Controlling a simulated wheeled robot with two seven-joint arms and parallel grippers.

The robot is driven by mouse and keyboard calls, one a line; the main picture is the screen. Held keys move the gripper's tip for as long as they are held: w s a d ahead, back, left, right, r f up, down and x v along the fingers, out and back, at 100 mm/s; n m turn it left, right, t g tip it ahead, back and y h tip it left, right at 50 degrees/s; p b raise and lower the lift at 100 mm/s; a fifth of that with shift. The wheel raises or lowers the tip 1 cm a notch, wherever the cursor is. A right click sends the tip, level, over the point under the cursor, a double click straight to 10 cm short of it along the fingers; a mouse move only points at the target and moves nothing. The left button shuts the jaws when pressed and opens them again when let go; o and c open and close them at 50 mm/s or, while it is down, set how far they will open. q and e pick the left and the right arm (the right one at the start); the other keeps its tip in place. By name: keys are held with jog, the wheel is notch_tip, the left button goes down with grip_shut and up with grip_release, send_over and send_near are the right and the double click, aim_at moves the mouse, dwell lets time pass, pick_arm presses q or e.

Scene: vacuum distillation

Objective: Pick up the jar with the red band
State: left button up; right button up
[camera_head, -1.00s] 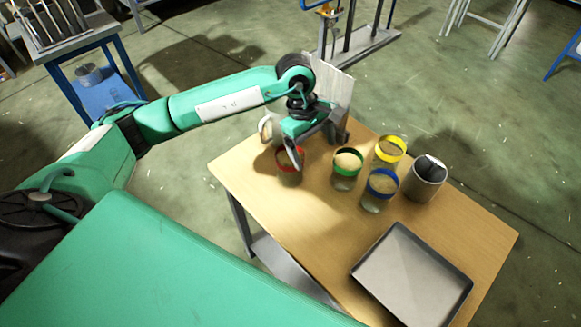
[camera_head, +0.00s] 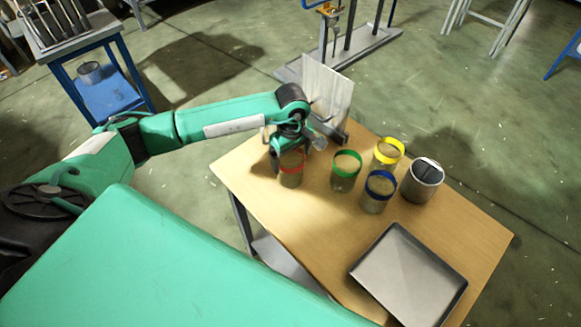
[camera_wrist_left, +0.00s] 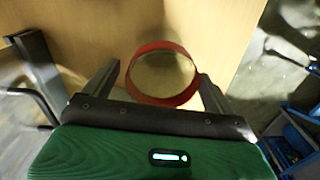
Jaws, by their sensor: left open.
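The jar with the red band (camera_head: 291,180) stands upright near the table's far left corner. In the left wrist view its red-rimmed round top (camera_wrist_left: 163,97) shows between the two fingers. My left gripper (camera_head: 291,154) is open, at the jar's top. In the wrist view one finger is on each side of the rim, the right one looking very close to it. I cannot tell whether either finger touches the jar. In the head view the wrist and gripper partly hide the jar's upper part. My right gripper is not in view.
Jars with green (camera_head: 345,172), yellow (camera_head: 388,155) and blue (camera_head: 378,193) bands stand to the right. A grey tray (camera_head: 408,275) lies at the front right. A pale upright board (camera_head: 330,90) stands close behind my gripper. The table's (camera_head: 290,232) front-left part is clear.

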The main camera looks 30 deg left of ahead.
pick_arm(q)
notch_tip(320, 180, down, 4)
jog(key=shift+s+a+r+p, duration=0.15)
jog(key=shift+r+p, duration=0.1)
jog(key=shift+p, duration=0.55)
jog(key=shift+f, duration=0.5)
jog(key=c, duration=1.1)
jog(key=shift+c, duration=0.2)
jog(key=shift+r, duration=0.15)
